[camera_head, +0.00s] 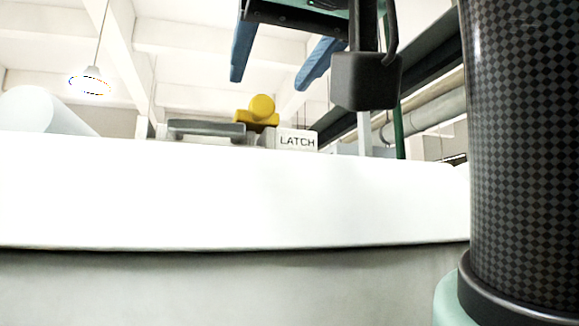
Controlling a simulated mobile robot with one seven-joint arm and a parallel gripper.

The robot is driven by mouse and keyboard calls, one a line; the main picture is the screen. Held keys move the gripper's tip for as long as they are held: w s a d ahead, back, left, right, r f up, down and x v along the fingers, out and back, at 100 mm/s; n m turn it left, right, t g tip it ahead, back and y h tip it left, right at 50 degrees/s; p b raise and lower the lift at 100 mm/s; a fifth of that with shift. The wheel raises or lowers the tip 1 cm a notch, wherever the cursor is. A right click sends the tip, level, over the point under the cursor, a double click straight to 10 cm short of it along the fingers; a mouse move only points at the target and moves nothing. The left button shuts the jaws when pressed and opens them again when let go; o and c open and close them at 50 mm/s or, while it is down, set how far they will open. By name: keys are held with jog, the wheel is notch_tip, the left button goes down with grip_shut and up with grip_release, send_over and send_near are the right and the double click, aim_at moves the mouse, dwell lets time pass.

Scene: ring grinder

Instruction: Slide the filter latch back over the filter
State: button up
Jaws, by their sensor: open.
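The filter latch shows as a yellow knob (261,108) on a yellow base, low on top of the white surface near the picture's middle. A white label reading LATCH (297,141) stands just right of it. A flat grey part (206,129) lies to the left of the yellow knob; I cannot tell whether it is the filter. My gripper (278,66) is above, with two blue fingers spread apart and nothing between them. The fingertips appear higher in the picture than the knob and apart from it. The low view hides the surface around the latch.
A broad white surface (230,195) with a straight front edge fills the middle. A white rounded shape (40,112) is at the left. A lamp (91,82) hangs behind. My dark column and arm parts cover the right side.

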jog(key=b+v, duration=0.2)
jog(key=v, duration=0.4)
jog(key=shift+s, duration=0.1)
dwell(0.4)
